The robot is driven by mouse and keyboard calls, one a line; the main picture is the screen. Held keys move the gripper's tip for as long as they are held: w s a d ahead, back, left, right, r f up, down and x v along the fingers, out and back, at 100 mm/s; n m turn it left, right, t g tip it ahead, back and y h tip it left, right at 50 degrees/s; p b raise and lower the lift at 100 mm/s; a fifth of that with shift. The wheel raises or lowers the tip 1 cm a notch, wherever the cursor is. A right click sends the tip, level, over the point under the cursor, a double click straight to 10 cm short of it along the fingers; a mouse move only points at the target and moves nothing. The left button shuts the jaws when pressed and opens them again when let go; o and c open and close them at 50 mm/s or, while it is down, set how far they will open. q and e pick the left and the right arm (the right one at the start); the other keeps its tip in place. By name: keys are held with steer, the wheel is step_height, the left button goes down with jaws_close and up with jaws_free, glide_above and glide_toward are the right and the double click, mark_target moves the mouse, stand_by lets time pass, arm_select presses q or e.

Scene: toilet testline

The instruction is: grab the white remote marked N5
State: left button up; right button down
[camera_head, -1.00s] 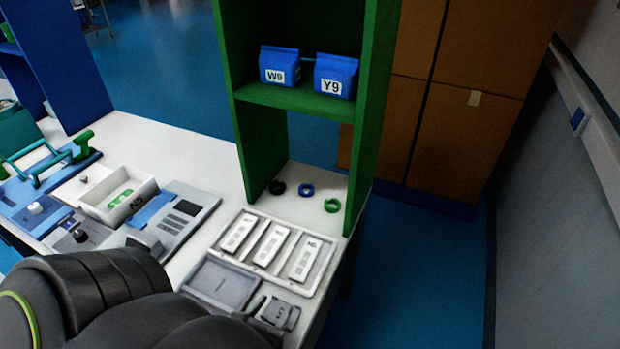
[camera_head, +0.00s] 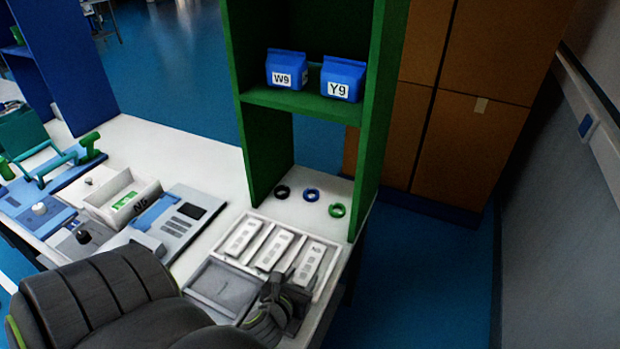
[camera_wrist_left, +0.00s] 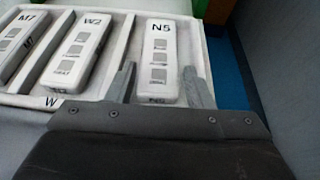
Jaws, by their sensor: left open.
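The white remote marked N5 (camera_wrist_left: 158,62) lies in the rightmost slot of a white tray (camera_wrist_left: 208,70). In the left wrist view my left gripper (camera_wrist_left: 160,85) is open, with one finger on each side of the near end of N5. I cannot tell whether the fingers touch it. In the head view N5 (camera_head: 309,265) is the right one of three remotes, and my left gripper (camera_head: 285,292) is just in front of it, partly hidden by my arm. My right gripper is not in view.
Remotes W2 (camera_wrist_left: 80,50) and M7 (camera_wrist_left: 22,42) lie left of N5. A grey empty tray (camera_head: 222,287) sits in front. A green shelf (camera_head: 262,150) stands behind, with black, blue and green rings at its base. The table edge is close on the right.

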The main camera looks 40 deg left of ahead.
mark_target(306, 271)
arm_select(q)
steer(key=x, duration=0.3)
steer(key=shift+w+f, duration=0.1)
steer(key=shift+c, duration=0.2)
steer(key=c, duration=0.6)
steer(key=shift+r, duration=0.75)
step_height(306, 271, up, 3)
steer(key=shift+f+p, duration=0.2)
steer(key=shift+p, duration=0.35)
steer(key=s+d, duration=0.2)
steer(key=s, duration=0.3)
steer(key=s+d+b, duration=0.1)
steer(key=s+d, duration=0.1)
steer(key=s, duration=0.4)
steer(key=s+d+b, duration=0.1)
steer(key=s+d, duration=0.1)
steer(key=s, duration=0.4)
steer(key=shift+f, duration=0.2)
